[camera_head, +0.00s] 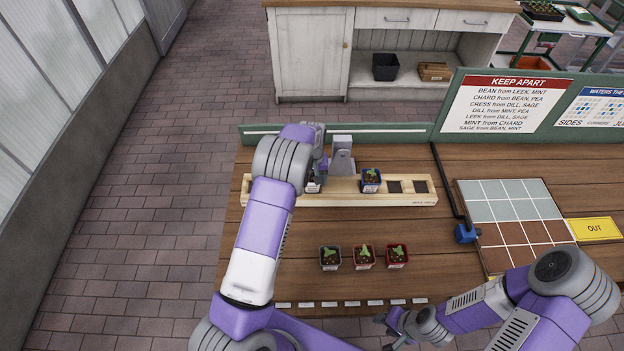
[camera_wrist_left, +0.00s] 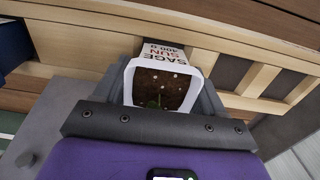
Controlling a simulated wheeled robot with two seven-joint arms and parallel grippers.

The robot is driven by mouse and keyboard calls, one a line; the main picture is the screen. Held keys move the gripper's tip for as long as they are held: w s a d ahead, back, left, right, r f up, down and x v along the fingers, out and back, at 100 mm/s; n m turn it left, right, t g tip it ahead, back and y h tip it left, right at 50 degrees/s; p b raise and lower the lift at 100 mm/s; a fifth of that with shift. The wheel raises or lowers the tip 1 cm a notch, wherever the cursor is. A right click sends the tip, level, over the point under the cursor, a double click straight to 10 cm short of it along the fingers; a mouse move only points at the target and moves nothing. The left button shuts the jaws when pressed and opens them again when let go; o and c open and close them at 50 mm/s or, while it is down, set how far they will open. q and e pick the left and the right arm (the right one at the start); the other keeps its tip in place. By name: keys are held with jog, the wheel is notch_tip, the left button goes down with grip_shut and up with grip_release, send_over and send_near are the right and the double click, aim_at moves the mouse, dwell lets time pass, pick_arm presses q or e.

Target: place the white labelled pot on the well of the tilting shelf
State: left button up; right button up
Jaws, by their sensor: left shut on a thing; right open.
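The white labelled pot (camera_wrist_left: 130,82) reads SAGE, SUN, 400 g and holds dark soil with a small green sprout. My left gripper (camera_wrist_left: 160,92) is shut on it, with a grey finger on each side. In the head view my left arm hides most of the pot (camera_head: 313,187), which is at the tilting shelf (camera_head: 340,199), a pale wooden beam with square wells. Empty wells show beside the pot in the wrist view. Whether the pot is seated in a well or just above it, I cannot tell. My right gripper (camera_head: 394,326) is open and empty near the front edge.
Several small pots, including a red one (camera_head: 397,262), stand in a row in front. A gridded tray (camera_head: 487,213) and a yellow OUT plate (camera_head: 594,229) lie to the right.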

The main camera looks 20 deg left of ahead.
pick_arm(q)
jog(key=shift+f, duration=0.1)
jog(key=o, duration=1.4)
jog(key=shift+c, duration=0.2)
jog(key=shift+r, duration=0.4)
notch_tip(320, 180, up, 12)
jog(key=shift+f+p, duration=0.25)
jog(key=shift+p, duration=0.05)
